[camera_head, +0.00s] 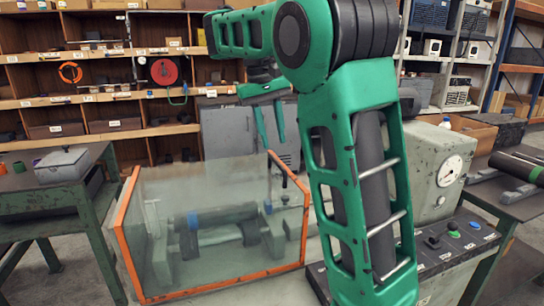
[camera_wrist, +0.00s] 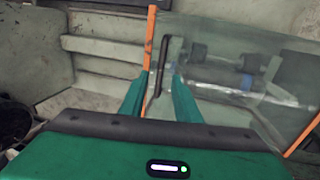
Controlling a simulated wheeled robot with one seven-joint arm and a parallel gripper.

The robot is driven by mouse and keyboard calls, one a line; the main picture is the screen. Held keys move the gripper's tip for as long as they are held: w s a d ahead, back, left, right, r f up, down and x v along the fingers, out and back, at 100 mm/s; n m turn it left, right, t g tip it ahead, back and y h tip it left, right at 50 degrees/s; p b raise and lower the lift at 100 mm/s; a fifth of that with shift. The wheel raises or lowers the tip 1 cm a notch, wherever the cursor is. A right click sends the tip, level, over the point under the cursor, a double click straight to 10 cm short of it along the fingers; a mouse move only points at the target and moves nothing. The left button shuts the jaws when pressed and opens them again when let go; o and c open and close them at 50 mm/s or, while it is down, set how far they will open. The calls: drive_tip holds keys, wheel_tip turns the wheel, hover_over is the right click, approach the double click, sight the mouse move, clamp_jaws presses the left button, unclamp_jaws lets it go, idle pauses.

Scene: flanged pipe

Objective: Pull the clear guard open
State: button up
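The clear guard (camera_head: 200,215) is a see-through box with orange edges, standing closed over a pipe with a blue band (camera_head: 215,217). Its dark bar handle (camera_head: 284,178) is upright near the right orange edge. My gripper (camera_head: 273,146) points down just above the handle in the head view, its two green fingers apart. In the wrist view the open fingers (camera_wrist: 160,78) straddle the handle (camera_wrist: 163,55) in the picture, with the orange edge (camera_wrist: 151,40) just left of it. I see no contact; the depth between fingertips and handle is unclear.
A grey machine housing with a gauge (camera_head: 450,170) and a control panel (camera_head: 455,245) stand to the right. A green table with a grey box (camera_head: 62,165) is at left. Shelves (camera_head: 100,100) fill the back. My arm covers the area right of the guard.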

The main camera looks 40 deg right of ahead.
sight(277, 161)
drive_tip(key=shift+s+d+f, duration=0.1)
drive_tip(key=shift+d+f, duration=0.15)
drive_tip(key=shift+f, duration=1.25)
drive_tip(key=shift+s+d+f, duration=0.1)
drive_tip(key=shift+d+f, duration=0.1)
drive_tip(key=shift+f, duration=1.25)
clamp_jaws()
